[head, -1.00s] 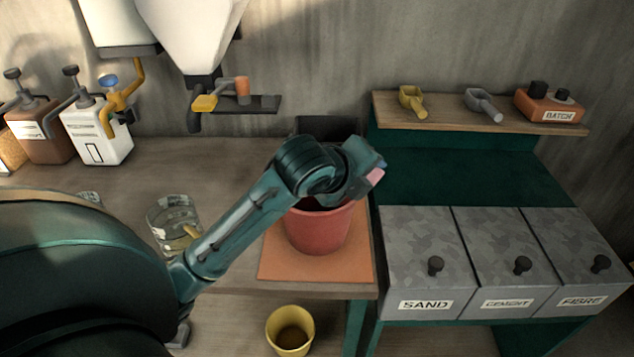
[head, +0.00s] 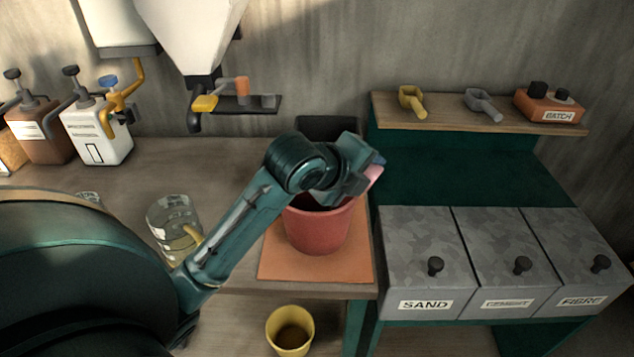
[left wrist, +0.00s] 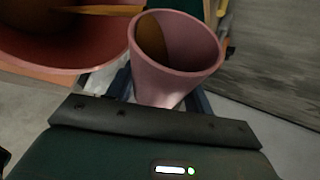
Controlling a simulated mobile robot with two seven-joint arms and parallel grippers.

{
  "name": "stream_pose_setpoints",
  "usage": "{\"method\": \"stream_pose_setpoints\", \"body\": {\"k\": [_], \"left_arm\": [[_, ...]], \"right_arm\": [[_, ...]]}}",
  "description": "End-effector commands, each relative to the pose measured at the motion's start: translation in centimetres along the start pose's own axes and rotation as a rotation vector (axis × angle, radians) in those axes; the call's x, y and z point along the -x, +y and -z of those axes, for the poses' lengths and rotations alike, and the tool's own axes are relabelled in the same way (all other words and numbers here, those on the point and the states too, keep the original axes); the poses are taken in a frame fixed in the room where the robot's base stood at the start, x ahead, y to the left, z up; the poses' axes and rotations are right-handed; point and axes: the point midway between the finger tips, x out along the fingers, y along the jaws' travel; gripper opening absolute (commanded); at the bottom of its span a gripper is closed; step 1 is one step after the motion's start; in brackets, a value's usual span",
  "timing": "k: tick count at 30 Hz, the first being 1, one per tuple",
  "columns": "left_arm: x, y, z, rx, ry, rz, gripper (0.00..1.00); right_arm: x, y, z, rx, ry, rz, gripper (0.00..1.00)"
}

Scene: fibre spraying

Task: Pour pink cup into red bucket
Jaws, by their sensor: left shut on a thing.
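The red bucket (head: 318,232) stands on an orange mat (head: 275,262) on the workbench. My left gripper (head: 362,172) is above the bucket's right rim, shut on the pink cup. Only a small part of the pink cup (head: 374,177) shows past the gripper in the head view. In the left wrist view the pink cup (left wrist: 172,85) is in the jaws, with a brown-orange content or surface visible inside it. The red bucket (left wrist: 95,50) is beside it on the left, with brown stuff and a tan stick inside. My right gripper is not in view.
A glass jar (head: 172,222) stands left of the bucket, behind my arm. A yellow bucket (head: 290,330) is below the bench front. Bins labelled SAND (head: 425,250), CEMENT and FIBRE stand to the right. A hopper (head: 190,35) hangs at the back.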

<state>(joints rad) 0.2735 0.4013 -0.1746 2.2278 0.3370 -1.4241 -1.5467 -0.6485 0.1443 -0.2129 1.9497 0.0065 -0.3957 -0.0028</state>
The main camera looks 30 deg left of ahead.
Motion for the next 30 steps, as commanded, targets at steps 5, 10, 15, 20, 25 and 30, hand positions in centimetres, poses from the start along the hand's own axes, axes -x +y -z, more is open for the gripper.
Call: {"method": "stream_pose_setpoints", "body": {"k": [5, 10, 15, 20, 25, 30], "left_arm": [[0.1, -0.15, -0.07, 0.017, 0.009, 0.008, 0.24], [0.17, -0.24, -0.08, 0.032, 0.019, 0.014, 0.24], [0.24, -0.34, -0.13, 0.047, 0.028, 0.021, 0.24], [0.31, -0.42, -0.16, 0.06, 0.037, 0.026, 0.24], [0.29, -0.24, -0.36, 0.075, 0.046, 0.031, 0.24], [0.28, -0.1, -0.55, 0.089, 0.055, 0.037, 0.24]], "right_arm": [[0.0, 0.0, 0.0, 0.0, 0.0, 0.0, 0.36], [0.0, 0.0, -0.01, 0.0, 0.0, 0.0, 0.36], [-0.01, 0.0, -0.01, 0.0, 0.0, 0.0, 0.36], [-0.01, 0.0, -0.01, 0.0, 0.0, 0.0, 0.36], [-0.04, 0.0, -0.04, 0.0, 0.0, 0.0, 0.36], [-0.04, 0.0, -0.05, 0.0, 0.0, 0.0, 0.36]]}}
